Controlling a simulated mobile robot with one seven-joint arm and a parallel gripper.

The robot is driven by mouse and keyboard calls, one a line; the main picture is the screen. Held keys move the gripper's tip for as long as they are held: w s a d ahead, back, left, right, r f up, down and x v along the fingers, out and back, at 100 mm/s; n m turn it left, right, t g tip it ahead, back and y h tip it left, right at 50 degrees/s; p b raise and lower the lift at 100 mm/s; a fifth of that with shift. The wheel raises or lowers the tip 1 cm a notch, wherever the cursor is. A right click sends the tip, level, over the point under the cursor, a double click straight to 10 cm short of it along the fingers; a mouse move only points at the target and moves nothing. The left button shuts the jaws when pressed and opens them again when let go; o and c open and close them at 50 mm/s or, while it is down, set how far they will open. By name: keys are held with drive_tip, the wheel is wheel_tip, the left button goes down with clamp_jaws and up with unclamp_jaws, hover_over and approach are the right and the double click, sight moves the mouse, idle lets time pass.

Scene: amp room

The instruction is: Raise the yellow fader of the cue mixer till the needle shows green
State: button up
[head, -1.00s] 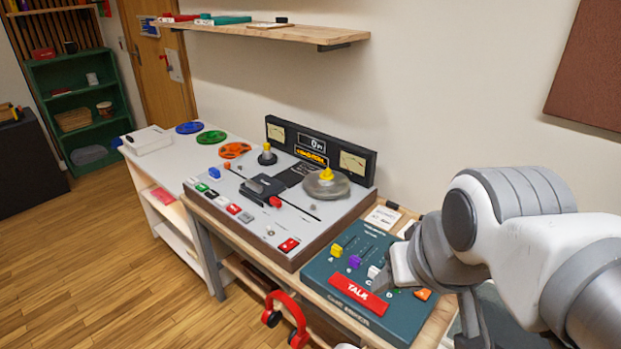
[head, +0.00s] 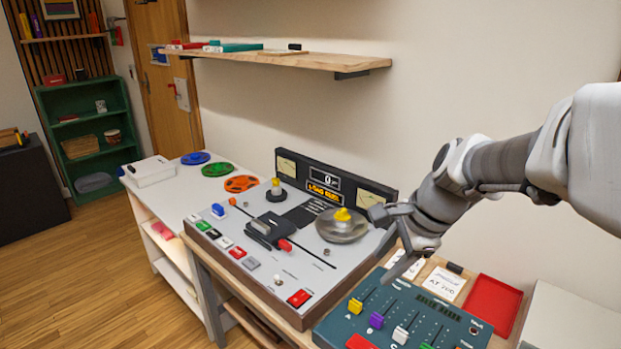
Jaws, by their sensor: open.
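The cue mixer (head: 342,325) is a teal panel at the lower right, partly cut off by the bottom edge. Its yellow fader (head: 355,306) is the leftmost of several coloured faders and sits at the near end of its slot. My gripper (head: 391,240) is open and empty, above and behind the mixer, apart from the fader. The tape machine behind carries two cream meters, a left one (head: 287,166) and a right one (head: 369,199); their needles are too small to read. I see no clear needle on the mixer.
The grey tape machine (head: 240,242) stands left of the mixer. A purple fader (head: 376,320) and a white fader (head: 401,334) sit right of the yellow one. Cards (head: 444,283) and a red tray (head: 490,306) lie behind the mixer. A wooden shelf (head: 300,61) hangs above.

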drive_tip(key=w+d+f+m+b, duration=0.2)
drive_tip(key=w+d+f+m, duration=0.2)
drive_tip(key=w+f+m, duration=0.55)
drive_tip(key=b, duration=0.5)
approach(357, 303)
drive_tip(key=shift+m, duration=0.35)
drive_tip(key=x, duration=0.9)
drive_tip(key=shift+a+f, duration=0.1)
clamp_jaws()
drive_tip(key=shift+p, duration=0.3)
